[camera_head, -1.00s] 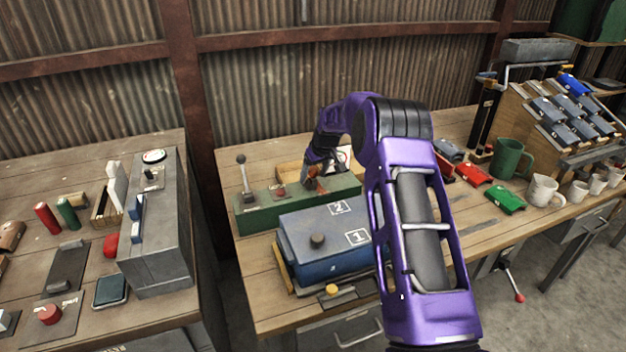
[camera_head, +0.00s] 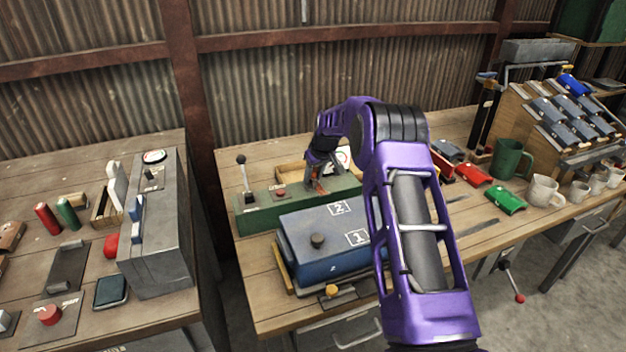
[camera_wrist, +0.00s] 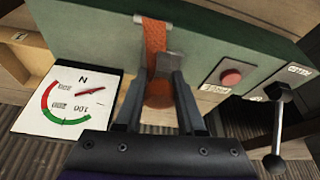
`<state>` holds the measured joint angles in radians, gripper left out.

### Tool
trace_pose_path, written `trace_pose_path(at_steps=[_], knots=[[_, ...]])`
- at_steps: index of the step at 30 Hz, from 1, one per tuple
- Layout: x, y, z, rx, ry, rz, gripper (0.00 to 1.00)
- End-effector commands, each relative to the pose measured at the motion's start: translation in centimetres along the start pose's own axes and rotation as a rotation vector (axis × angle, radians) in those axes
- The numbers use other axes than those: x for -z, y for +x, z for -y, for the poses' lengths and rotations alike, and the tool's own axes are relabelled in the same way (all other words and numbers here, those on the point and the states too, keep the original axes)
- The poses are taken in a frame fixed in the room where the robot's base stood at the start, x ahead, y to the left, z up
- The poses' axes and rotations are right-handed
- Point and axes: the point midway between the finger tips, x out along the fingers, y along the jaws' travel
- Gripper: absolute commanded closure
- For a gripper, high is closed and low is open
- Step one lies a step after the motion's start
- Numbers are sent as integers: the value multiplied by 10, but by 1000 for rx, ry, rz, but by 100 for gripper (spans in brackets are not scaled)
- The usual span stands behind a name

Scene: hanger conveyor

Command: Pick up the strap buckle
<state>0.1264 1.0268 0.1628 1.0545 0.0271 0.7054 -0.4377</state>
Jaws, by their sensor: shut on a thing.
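The strap buckle (camera_wrist: 168,68) is a small grey metal piece at the end of an orange strap (camera_wrist: 154,38) in the wrist view. The strap hangs over the face of the green box (camera_wrist: 85,22), which also shows in the head view (camera_head: 262,210). My gripper (camera_wrist: 160,80) is shut on the buckle, with its two dark fingers on either side of it. In the head view my gripper (camera_head: 318,178) is at the back of the green box by the orange strap, and the buckle itself is too small to make out there.
A dial gauge (camera_wrist: 70,103) with a red needle is left of the fingers. A red button (camera_wrist: 231,77) and a lever (camera_wrist: 277,125) are to the right. A blue box (camera_head: 310,240) marked 1 and 2 stands in front of the green box.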

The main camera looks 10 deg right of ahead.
Motion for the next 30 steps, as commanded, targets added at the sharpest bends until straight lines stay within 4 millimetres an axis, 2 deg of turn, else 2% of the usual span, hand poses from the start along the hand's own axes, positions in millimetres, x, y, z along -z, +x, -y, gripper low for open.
trace_pose_path(at_steps=[4, 7, 15, 19, 24, 30], knots=[[2, -3, 0, -1, 0, -2, 100], [6, -13, 0, -2, 0, -4, 100], [27, -62, 0, -2, -1, -5, 100], [34, -81, 0, -1, -1, -3, 100], [38, -92, 0, 0, 0, -1, 100], [39, -93, 0, 0, 0, -1, 100]])
